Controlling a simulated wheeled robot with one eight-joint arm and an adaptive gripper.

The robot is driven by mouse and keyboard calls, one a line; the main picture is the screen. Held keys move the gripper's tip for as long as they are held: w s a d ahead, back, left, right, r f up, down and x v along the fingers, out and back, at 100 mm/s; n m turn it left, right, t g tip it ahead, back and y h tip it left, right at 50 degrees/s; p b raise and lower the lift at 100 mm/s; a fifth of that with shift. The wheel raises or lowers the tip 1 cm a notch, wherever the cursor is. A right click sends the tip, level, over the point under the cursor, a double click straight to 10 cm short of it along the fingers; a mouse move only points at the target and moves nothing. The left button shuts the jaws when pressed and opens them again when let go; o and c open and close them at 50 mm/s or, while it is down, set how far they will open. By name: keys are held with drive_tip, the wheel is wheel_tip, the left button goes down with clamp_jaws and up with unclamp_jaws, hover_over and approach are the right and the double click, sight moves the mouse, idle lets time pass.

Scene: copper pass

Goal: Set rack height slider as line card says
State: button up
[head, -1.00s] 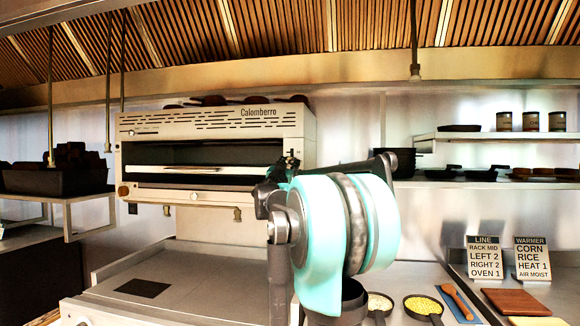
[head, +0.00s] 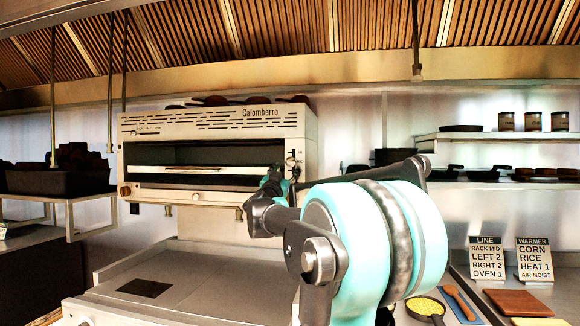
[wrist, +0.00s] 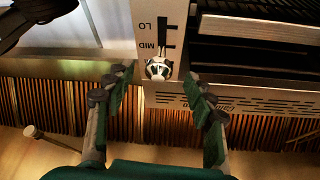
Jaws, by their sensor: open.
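The slider knob (wrist: 158,68), pale with dark patches, sits on the oven's front panel in the upside-down wrist view. It is just past the MID mark, on the side away from LO; any mark beneath it is hidden. In the head view the slider (head: 291,162) is at the right end of the Calomberro oven (head: 215,125). The line card (head: 487,262) reads RACK MID, LEFT 2, RIGHT 2, OVEN 1. My gripper (wrist: 158,82) is open, its fingers apart on either side of the knob; contact is not visible.
A warmer card (head: 534,260) stands right of the line card. A pan of yellow corn (head: 425,308), a wooden spoon (head: 460,302) and a brown board (head: 518,302) lie on the right counter. The flat counter (head: 200,265) below the oven is mostly clear.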

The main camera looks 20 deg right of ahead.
drive_tip(key=v, duration=0.5)
idle(0.3)
drive_tip(key=s+a+f+n+g+y, duration=0.15)
drive_tip(key=a+f+n+y, duration=0.5)
drive_tip(key=f, duration=0.75)
drive_tip(key=s+a+f+n+y, duration=0.2)
drive_tip(key=a+f+n+y, duration=0.2)
drive_tip(key=a+f+y, duration=0.8)
drive_tip(key=s+d+f+g+h, duration=0.2)
drive_tip(key=s+f+g, duration=0.4)
drive_tip(key=s+f, duration=0.7)
drive_tip(key=s+d+f+g+h, duration=0.2)
drive_tip(key=s+f+g, duration=0.3)
drive_tip(key=s+f, duration=0.8)
wheel_tip(320, 180, down, 4)
drive_tip(key=shift+s+f+g, duration=0.1)
drive_tip(key=shift+s+g, duration=0.15)
drive_tip(key=shift+g, duration=0.1)
drive_tip(key=shift+o, duration=0.4)
drive_tip(key=shift+h, duration=0.25)
